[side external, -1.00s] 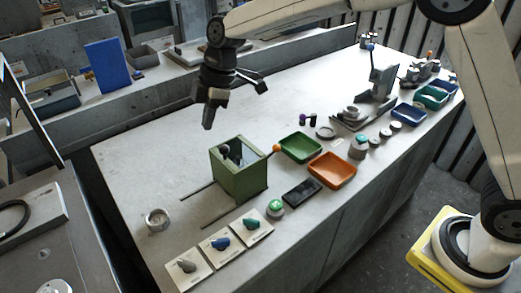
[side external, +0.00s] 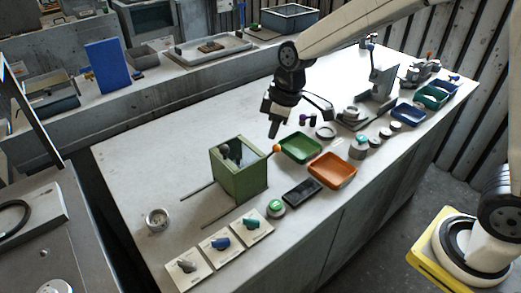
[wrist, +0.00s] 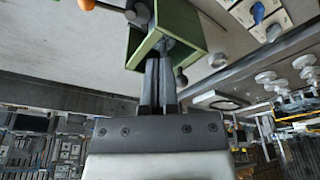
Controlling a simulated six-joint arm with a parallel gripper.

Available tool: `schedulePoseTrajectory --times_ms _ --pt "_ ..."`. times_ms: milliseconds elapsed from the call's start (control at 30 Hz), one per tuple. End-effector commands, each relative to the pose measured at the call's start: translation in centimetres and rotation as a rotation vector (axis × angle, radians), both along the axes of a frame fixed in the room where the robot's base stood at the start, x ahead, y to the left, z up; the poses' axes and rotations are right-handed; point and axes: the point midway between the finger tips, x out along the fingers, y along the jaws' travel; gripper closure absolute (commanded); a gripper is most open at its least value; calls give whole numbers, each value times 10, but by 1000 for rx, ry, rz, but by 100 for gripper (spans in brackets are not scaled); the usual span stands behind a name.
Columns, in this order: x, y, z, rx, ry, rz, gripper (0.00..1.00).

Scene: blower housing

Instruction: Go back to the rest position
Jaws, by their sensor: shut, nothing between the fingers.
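My gripper (side external: 273,130) is shut and empty. In the side view it hangs above the bench, behind and to the right of the green blower housing (side external: 249,180). The housing is an open-topped green box with dark parts inside and an orange-knobbed lever (side external: 277,149) at its upper right corner. In the wrist view my closed fingers (wrist: 158,68) point up the picture toward the green housing (wrist: 185,22), overlapping it in the view. The orange knob (wrist: 87,4) shows at the top left there.
A green tray (side external: 301,148) and an orange tray (side external: 332,171) lie right of the housing. Three switch cards (side external: 220,245) lie along the front edge, with a metal ring (side external: 158,219) at left. A press-like fixture (side external: 378,85) stands farther back. The bench's left rear is clear.

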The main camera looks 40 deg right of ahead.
Motion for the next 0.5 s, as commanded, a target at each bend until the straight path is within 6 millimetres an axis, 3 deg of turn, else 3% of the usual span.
schedulePoseTrajectory --times_ms 200,500 --pt "-48 -43 -19 -14 2 -265 100" --pt "-116 -83 -44 -10 -8 -584 100"
